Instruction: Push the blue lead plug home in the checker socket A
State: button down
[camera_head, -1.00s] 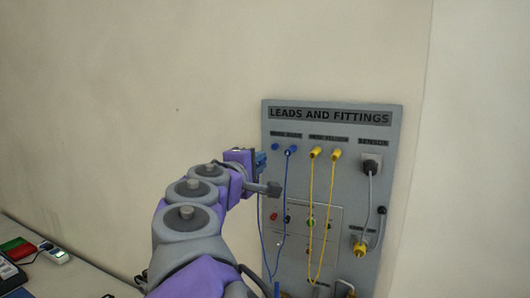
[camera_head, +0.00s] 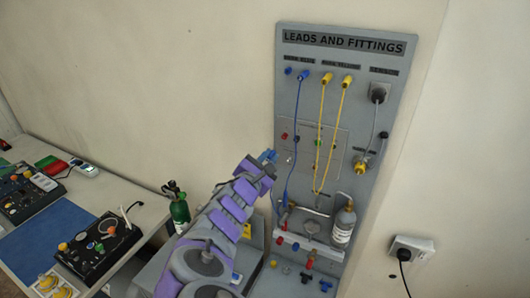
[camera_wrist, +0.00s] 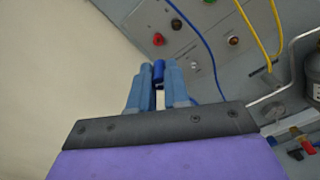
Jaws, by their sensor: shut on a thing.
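My gripper (camera_head: 268,156) is in front of the lower left part of the board, below the blue holders. In the wrist view, my gripper (camera_wrist: 158,78) is shut on a dark blue plug (camera_wrist: 158,72), its tip showing between the light blue fingers. A blue lead (camera_head: 296,130) hangs from the blue plug (camera_head: 303,75) at the board's top; it also shows in the wrist view (camera_wrist: 205,48). The held plug is clear of any socket. The link between lead and held plug is hidden. I cannot read which socket is checker socket A.
The leads and fittings board (camera_head: 380,60) carries yellow leads (camera_head: 322,110) and coloured sockets. A grey bottle (camera_head: 343,225) and fittings sit below. At left, a bench holds a black box (camera_head: 98,245) with knobs and a blue mat (camera_head: 45,228). A green cylinder (camera_head: 180,210) stands beside it.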

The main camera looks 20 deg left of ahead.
aim_at(273, 152)
jog(key=shift+a, duration=0.3)
jog(key=shift+w, duration=0.15)
jog(key=shift+w+d+p, duration=0.25)
jog(key=shift+w, duration=0.85)
jog(key=shift+w+d+p, duration=0.2)
jog(key=shift+w, duration=0.85)
jog(key=shift+w+a, duration=0.15)
jog(key=shift+w, duration=0.5)
jog(key=shift+d+r, duration=0.15)
jog(key=shift+d, duration=0.05)
jog(key=shift+w, duration=0.6)
jog(key=shift+w+p, duration=0.3)
jog(key=shift+w, duration=0.25)
jog(key=c, duration=1)
grip_release()
